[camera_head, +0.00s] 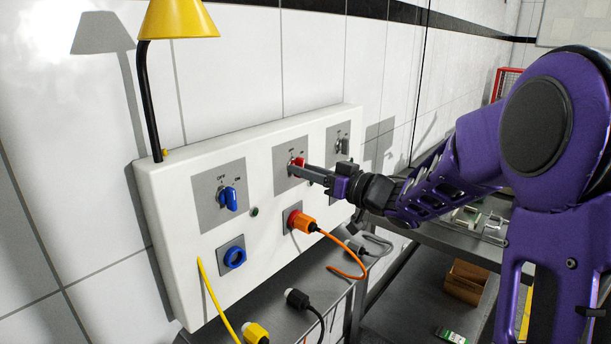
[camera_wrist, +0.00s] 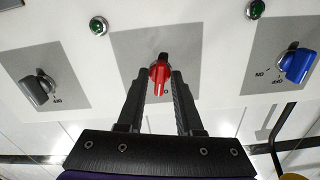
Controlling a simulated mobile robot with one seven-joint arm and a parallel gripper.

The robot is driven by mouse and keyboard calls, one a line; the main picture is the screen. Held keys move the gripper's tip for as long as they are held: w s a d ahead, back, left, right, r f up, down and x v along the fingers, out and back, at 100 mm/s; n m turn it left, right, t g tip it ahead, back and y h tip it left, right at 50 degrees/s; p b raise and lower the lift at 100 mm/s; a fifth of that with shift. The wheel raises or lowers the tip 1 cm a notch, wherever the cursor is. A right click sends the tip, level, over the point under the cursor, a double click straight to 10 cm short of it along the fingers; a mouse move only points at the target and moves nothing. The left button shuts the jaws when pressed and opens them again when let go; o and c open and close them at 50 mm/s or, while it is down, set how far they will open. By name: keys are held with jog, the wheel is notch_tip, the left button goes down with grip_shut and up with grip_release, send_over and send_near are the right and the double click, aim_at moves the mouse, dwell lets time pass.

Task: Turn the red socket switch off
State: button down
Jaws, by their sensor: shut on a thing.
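The red socket switch (camera_head: 298,163) is a red knob on a grey plate in the middle of the white panel (camera_head: 290,127). My gripper (camera_head: 305,170) is at this knob, with its fingers reaching in from the right in the head view. In the wrist view, the red knob (camera_wrist: 159,70) sits between the tips of my gripper's two fingers (camera_wrist: 160,80). The gripper is shut on the knob. The fingers partly hide the plate and its lettering, so the switch's setting cannot be read clearly.
A blue switch (camera_head: 228,198) is left of the red one, and a grey switch (camera_head: 342,144) is right. An orange plug (camera_head: 302,222) with its cable hangs below. A yellow lamp (camera_head: 182,18) stands over the panel's left end. A metal table (camera_head: 290,305) is underneath.

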jog(key=shift+n+b, duration=0.5)
jog(key=shift+n, duration=0.5)
jog(key=c, duration=0.9)
grip_release()
jog(key=shift+d, duration=0.1)
jog(key=p+v, duration=0.1)
jog(key=v, duration=1.6)
jog(key=shift+s+d, duration=0.1)
jog(key=shift+s, duration=0.1)
